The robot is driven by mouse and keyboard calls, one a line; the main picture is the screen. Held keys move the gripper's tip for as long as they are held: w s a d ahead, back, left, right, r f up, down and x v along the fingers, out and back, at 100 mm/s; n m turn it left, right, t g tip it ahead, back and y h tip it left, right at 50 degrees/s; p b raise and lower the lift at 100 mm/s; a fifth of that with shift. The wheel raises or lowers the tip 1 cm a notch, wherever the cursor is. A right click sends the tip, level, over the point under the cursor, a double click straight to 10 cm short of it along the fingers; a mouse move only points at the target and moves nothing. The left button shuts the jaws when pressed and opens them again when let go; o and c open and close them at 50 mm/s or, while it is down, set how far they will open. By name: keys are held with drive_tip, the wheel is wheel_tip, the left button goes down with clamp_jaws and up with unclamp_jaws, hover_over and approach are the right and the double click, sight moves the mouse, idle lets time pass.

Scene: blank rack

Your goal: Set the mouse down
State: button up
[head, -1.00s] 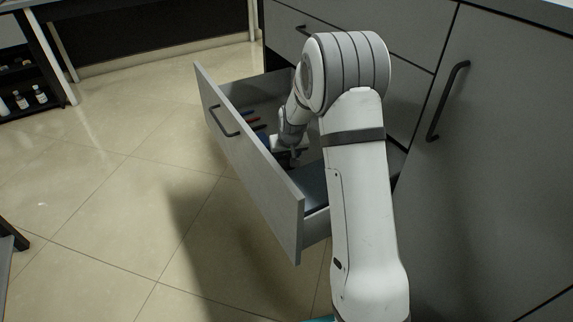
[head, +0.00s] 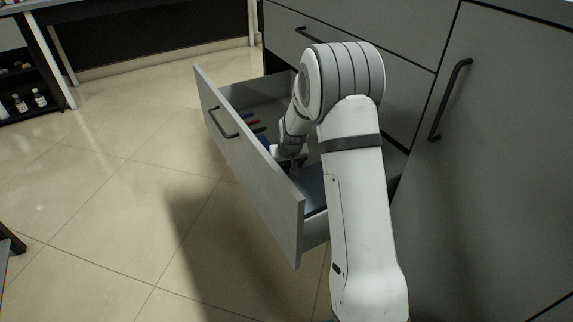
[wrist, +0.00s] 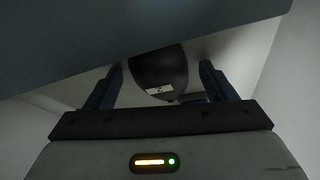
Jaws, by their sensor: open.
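The dark, rounded mouse (wrist: 158,74) shows in the wrist view, with a small pale label on it. It lies between the two fingers of my gripper (wrist: 160,84), which are apart, with a gap visible on each side. In the head view my gripper (head: 289,160) is down inside the open drawer (head: 250,160). The mouse cannot be made out there, hidden by my arm and the drawer front. I cannot tell whether the mouse rests on the drawer floor.
A flat blue-grey thing (head: 312,187) lies in the drawer's near part; a blue-grey surface (wrist: 100,35) crosses the wrist view close to the fingers. Red and dark slim items (head: 253,121) lie farther back. A cabinet door with a handle (head: 450,98) stands right.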

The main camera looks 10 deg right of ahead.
drive_tip(key=shift+r+p, duration=0.3)
drive_tip(key=shift+r, duration=0.2)
drive_tip(key=p+v, duration=0.4)
drive_tip(key=v, duration=0.7)
drive_tip(key=shift+s+r, duration=0.2)
drive_tip(key=s+r+p, duration=1)
drive_tip(key=r+p, duration=0.1)
drive_tip(key=r, duration=0.4)
drive_tip(key=s+r+g+p, duration=0.1)
drive_tip(key=s+r+p, duration=1)
drive_tip(key=r, duration=0.4)
drive_tip(key=s+r+g+p, duration=0.1)
drive_tip(key=s+r+p, duration=0.9)
drive_tip(key=r, duration=0.5)
drive_tip(key=shift+s+r+p, duration=0.3)
drive_tip(key=shift+s+p, duration=0.05)
drive_tip(key=shift+p, duration=0.3)
